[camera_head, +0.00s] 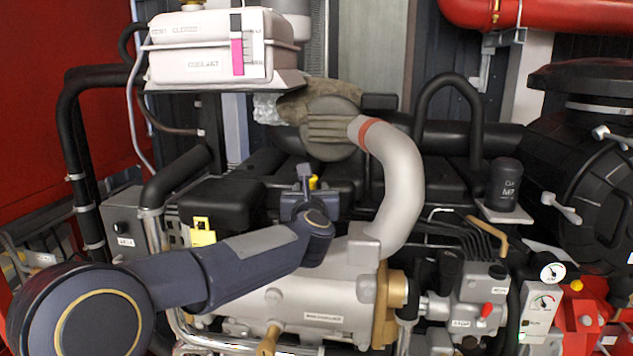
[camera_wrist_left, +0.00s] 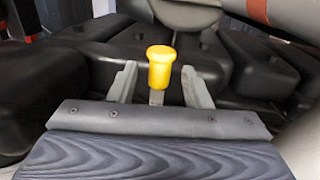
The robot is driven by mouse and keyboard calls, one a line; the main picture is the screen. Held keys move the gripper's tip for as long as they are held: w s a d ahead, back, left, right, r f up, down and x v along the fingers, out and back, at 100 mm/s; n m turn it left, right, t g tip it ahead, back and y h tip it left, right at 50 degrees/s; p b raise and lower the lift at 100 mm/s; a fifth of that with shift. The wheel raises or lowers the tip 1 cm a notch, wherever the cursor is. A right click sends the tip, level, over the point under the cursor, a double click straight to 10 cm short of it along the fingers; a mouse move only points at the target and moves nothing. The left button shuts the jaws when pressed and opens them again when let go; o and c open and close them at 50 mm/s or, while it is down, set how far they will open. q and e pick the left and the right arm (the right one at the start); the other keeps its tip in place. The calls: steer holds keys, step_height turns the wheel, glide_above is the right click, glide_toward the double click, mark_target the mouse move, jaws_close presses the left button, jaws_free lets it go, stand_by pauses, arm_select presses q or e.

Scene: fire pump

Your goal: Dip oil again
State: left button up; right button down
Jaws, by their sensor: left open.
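A yellow dipstick handle (camera_wrist_left: 161,66) stands upright in the left wrist view, with a thin stem below it that runs down behind the edge of my gripper body. It also shows as a small yellow tip (camera_head: 313,182) in the head view, partly hidden by my wrist. My left gripper (camera_wrist_left: 156,88) is open, with one finger on each side of the handle and stem. Gaps show between the fingers and the yellow handle. In the head view my left gripper (camera_head: 306,178) is over the engine's middle. My right gripper is in neither view.
The dark engine covers (camera_wrist_left: 75,70) lie behind the handle. A grey pipe (camera_head: 402,185) with a red band curves close on the right. A white coolant tank (camera_head: 205,62) stands at the upper left.

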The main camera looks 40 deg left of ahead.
arm_select(q)
steer(key=p+x, duration=0.1)
steer(key=x, duration=0.4)
steer(key=shift+w, duration=0.1)
jaws_close()
